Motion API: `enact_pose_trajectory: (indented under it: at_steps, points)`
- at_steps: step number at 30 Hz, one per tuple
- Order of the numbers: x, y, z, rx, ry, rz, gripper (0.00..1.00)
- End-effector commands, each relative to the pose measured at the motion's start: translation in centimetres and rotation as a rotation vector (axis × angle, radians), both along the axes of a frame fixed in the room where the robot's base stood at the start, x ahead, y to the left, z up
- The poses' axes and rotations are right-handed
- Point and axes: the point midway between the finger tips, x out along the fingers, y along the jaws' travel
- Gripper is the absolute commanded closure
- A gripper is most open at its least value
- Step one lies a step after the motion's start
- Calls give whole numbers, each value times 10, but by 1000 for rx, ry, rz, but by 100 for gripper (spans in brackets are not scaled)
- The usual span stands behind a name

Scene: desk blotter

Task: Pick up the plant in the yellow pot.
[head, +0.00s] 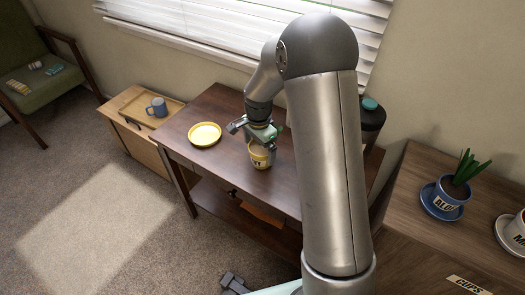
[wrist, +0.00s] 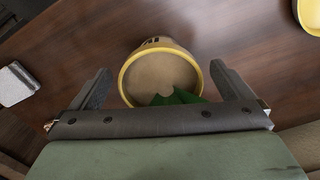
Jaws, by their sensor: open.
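The yellow pot (head: 260,158) has dark lettering and stands on the dark wooden desk (head: 225,108). The wrist view shows its yellow rim, brown soil (wrist: 158,75) and the green leaves (wrist: 178,97) at the near side, partly hidden by my gripper's body. My gripper (head: 259,141) is over the pot from above. In the wrist view its two fingers (wrist: 164,80) are open, one on each side of the pot, with gaps between fingers and rim. I cannot tell how low the fingertips are against the pot wall.
A yellow saucer (head: 205,134) lies empty on the desk, left of the pot. A dark container with a teal lid (head: 370,104) is behind my arm. A blue pot with a plant (head: 447,195) stands on the right cabinet.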

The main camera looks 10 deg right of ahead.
Motion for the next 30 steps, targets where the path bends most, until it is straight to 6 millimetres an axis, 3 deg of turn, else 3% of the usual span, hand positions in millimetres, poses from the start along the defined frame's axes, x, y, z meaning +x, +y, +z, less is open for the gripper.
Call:
enact_pose_trajectory:
  at_steps: [2, 3, 9, 20, 26, 30]
  points:
    - [0, 0, 0, 0, 0, 0, 0]
    - [0, 0, 0, 0, 0, 0, 6]
    - [0, 0, 1, 0, 0, 0, 57]
    - [1, 0, 7, -1, -3, 0, 57]
    - [1, 0, 32, -1, -6, 0, 57]
    - [-19, -10, 60, -1, -7, -2, 57]
